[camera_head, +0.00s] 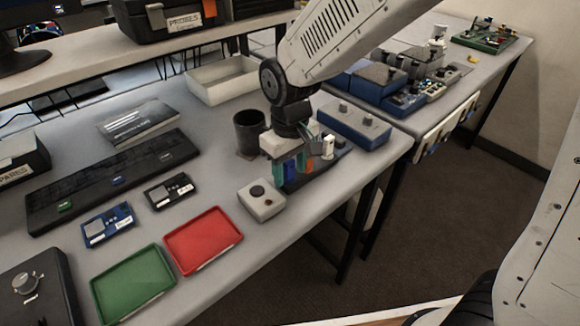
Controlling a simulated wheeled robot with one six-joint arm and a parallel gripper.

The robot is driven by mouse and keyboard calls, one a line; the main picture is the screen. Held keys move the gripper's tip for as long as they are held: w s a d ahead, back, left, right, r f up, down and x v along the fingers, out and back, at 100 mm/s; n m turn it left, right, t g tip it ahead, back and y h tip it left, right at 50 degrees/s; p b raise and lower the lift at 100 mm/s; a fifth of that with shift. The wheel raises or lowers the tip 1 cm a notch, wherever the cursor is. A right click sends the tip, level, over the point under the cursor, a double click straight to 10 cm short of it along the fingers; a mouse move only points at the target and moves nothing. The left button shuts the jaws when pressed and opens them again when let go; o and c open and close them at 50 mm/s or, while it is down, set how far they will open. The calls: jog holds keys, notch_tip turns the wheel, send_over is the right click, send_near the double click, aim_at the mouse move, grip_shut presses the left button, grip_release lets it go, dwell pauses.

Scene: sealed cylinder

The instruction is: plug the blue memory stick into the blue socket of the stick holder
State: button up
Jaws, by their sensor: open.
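My gripper (291,168) points down at the right part of the near table. It is open, with a blue upright piece (289,171) at its fingers. This looks like the blue memory stick, but I cannot tell whether it stands between the fingers or touches them. A low dark base (318,172) lies under and right of the gripper, with a small white upright piece (328,147) near it. A long dark panel (95,187) at the left bears small green and blue pieces. I cannot tell which is the stick holder, and no blue socket is clearly visible.
A grey button box (261,200) stands just left of the gripper, a black cup (248,131) behind it. Red (204,241) and green (133,284) trays lie in front, left.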

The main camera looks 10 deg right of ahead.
jog(key=shift+r, duration=3.9)
